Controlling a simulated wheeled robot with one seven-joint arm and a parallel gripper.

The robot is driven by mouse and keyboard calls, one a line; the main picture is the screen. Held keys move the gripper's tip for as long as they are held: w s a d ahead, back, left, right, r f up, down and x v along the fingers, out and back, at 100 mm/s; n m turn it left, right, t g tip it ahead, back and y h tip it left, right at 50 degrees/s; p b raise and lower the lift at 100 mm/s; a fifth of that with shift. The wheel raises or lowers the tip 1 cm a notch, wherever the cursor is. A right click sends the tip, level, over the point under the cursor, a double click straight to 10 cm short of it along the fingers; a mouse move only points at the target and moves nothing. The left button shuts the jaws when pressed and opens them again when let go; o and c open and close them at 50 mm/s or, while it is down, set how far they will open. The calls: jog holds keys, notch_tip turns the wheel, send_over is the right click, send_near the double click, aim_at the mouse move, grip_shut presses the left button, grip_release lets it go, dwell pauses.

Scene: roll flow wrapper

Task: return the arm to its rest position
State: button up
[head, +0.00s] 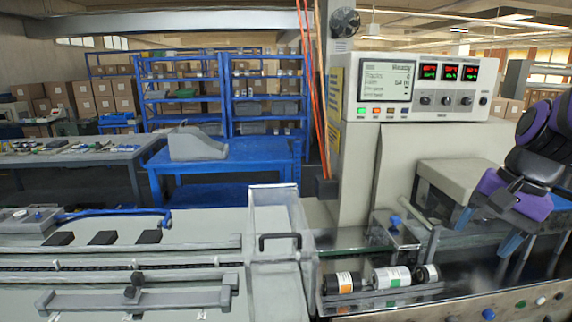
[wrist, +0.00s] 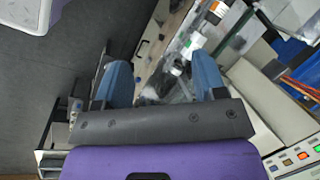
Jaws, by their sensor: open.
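My gripper (head: 490,231) is at the right of the head view, at the end of my purple and black arm. Its two blue fingers point down and are spread apart with nothing between them. In the wrist view the two blue fingertips (wrist: 163,80) also stand wide apart. Past them the machine's front edge and the roll area show. My gripper hangs in front of the wrapper machine (head: 384,190), to the right of the rolls.
The machine's control panel (head: 425,87) stands at upper centre right. Several labelled rolls (head: 391,277) lie in the bay left of my gripper. A clear cover with a black handle (head: 280,240) stands left of them. A conveyor (head: 120,264) runs left. Grey floor (wrist: 60,75) shows in the wrist view.

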jog(key=s+a+r+n+t+h, duration=0.3)
jog(key=s+r+n, duration=0.3)
jog(key=s+n, duration=0.2)
jog(key=shift+s+r+n+t, duration=0.35)
jog(key=shift+s+n+t, duration=0.05)
jog(key=shift+s, duration=0.1)
dwell(1.7)
